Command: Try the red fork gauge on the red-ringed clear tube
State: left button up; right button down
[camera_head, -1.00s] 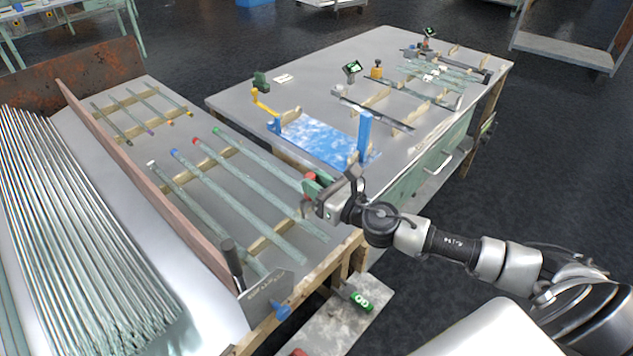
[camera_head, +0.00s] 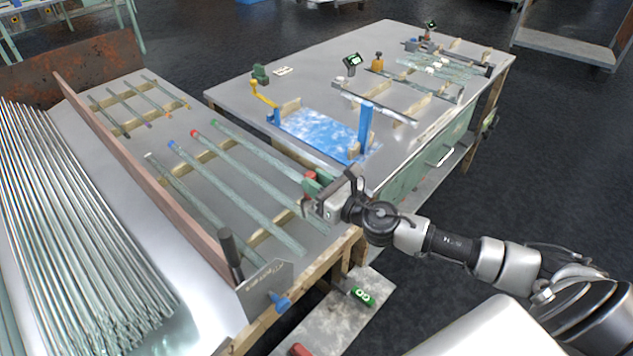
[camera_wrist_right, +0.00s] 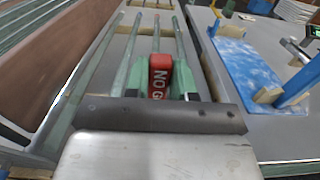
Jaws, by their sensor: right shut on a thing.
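The red-ringed clear tube (camera_head: 247,184) lies on wooden rails on the left bench, its red ring at the far end. It is between a blue-ringed tube (camera_head: 225,197) and a green-ringed tube (camera_head: 262,155). My right gripper (camera_head: 312,188) is shut on the red fork gauge (camera_wrist_right: 160,76), whose "NO GO" lettering shows in the right wrist view. The gauge is over the near ends of the tubes, in line with the red-ringed tube (camera_wrist_right: 156,35) in that view. Its prongs are hidden; I cannot tell whether it touches the tube. My left gripper is not in view.
A green GO gauge (camera_head: 362,297) lies on a low shelf (camera_head: 335,325) below the bench end. A grey plate (camera_head: 265,285) stands at the near bench corner. A brown divider (camera_head: 140,165) borders the tubes on the left. A blue fixture (camera_head: 318,137) stands on the other table.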

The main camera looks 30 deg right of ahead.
jog(key=shift+f+b, duration=0.75)
jog(key=shift+f, duration=0.05)
dwell(1.2)
dwell(1.4)
notch_tip(320, 180, up, 7)
jog(key=p, duration=0.7)
dwell(0.9)
dwell(0.3)
